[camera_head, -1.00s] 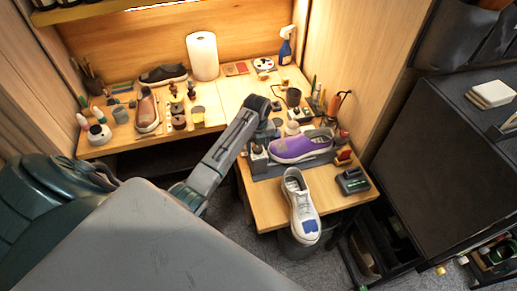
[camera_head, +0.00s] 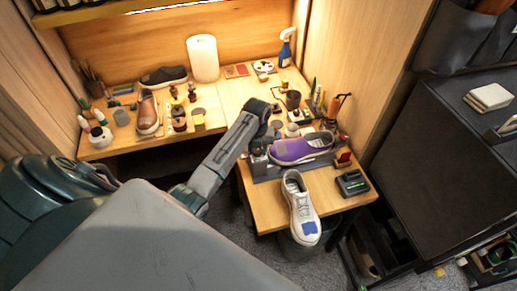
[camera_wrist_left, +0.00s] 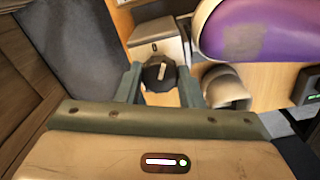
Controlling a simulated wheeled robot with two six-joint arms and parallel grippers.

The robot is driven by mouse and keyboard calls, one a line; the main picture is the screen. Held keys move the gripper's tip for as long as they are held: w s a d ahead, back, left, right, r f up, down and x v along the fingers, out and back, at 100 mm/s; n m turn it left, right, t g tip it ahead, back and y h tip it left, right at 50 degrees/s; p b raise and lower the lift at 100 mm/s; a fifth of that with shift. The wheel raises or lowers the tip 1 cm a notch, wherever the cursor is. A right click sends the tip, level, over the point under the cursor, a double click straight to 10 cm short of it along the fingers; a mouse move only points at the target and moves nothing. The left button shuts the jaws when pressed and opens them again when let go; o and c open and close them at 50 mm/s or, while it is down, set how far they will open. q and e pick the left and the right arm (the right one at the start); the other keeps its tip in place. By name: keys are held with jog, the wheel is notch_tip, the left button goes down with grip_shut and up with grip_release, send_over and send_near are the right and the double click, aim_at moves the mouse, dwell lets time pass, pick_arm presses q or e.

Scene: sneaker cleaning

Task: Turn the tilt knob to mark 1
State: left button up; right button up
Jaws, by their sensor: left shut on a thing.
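The tilt knob (camera_wrist_left: 160,73) is black with a pale pointer line, which stands near upright and leans slightly in the left wrist view. Mark numbers are not legible. My left gripper (camera_wrist_left: 159,84) has one finger on each side of the knob and is shut on it. In the head view my left gripper (camera_head: 259,149) is at the left end of the shoe stand and hides the knob. My right gripper is not in view.
A white sneaker (camera_head: 300,208) with a blue patch lies in front of the stand, near the table's front edge. A dark device (camera_head: 352,183) sits to its right. Bottles and tools crowd the table behind the stand. A grey box (camera_wrist_left: 155,47) stands beyond the knob.

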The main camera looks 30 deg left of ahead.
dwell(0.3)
pick_arm(q)
jog(key=m, duration=0.2)
jog(key=shift+m, duration=0.4)
jog(key=shift+f+b, duration=0.1)
jog(key=shift+b, duration=0.25)
jog(key=shift+r+m+b, duration=0.2)
jog(key=shift+m+b, duration=0.5)
jog(key=shift+b, duration=1.7)
jog(key=o, duration=0.7)
jog(key=shift+o, duration=0.2)
